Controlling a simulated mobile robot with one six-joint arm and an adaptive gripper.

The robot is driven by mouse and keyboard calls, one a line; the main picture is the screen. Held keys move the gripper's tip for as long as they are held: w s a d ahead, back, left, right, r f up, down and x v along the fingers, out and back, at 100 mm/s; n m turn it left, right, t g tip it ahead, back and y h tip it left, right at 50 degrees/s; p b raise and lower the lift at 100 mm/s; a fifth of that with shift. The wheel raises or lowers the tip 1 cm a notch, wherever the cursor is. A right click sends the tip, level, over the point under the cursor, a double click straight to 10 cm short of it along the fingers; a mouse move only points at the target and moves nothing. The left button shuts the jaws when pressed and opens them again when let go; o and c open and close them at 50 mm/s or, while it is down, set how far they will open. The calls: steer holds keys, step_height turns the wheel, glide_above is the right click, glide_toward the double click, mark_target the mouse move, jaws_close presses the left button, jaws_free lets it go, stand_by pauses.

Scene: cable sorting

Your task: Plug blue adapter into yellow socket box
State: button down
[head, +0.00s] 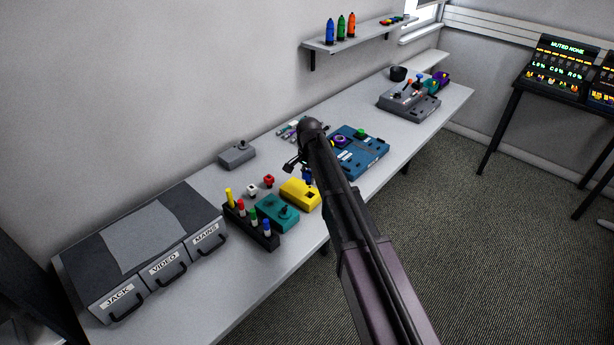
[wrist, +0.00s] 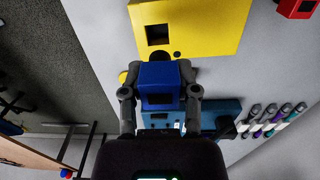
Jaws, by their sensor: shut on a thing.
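The blue adapter (wrist: 158,84) is a small blue block between the two fingers of my gripper (wrist: 160,72), which is shut on it in the wrist view. The yellow socket box (wrist: 205,28) is just beyond the adapter, with a dark square opening (wrist: 157,34) and a small round dark spot near its edge. The adapter appears apart from the opening. In the head view the yellow socket box (head: 298,195) lies on the bench, and a bit of the blue adapter (head: 307,176) shows close to its far right corner. My arm hides much of my gripper there.
A teal box with a stick (head: 277,213) and a black rack of coloured markers (head: 250,226) stand left of the yellow box. Red (head: 268,181) and white (head: 252,190) blocks lie behind it. A blue panel (head: 360,152) is to the right. Bare bench lies along the front.

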mark_target(310, 191)
steer(key=shift+d, duration=0.25)
steer(key=shift+r, duration=0.2)
stand_by(0.4)
steer(key=shift+f, duration=0.25)
stand_by(0.3)
steer(key=shift+f+b, duration=2.4)
steer(key=shift+b, duration=0.1)
steer(key=shift+a+f+b, duration=0.1)
steer(key=shift+f+b, duration=0.7)
steer(key=shift+f, duration=0.05)
stand_by(1.2)
steer(key=shift+s+f+b, duration=0.1)
steer(key=shift+s+b, duration=0.25)
stand_by(0.5)
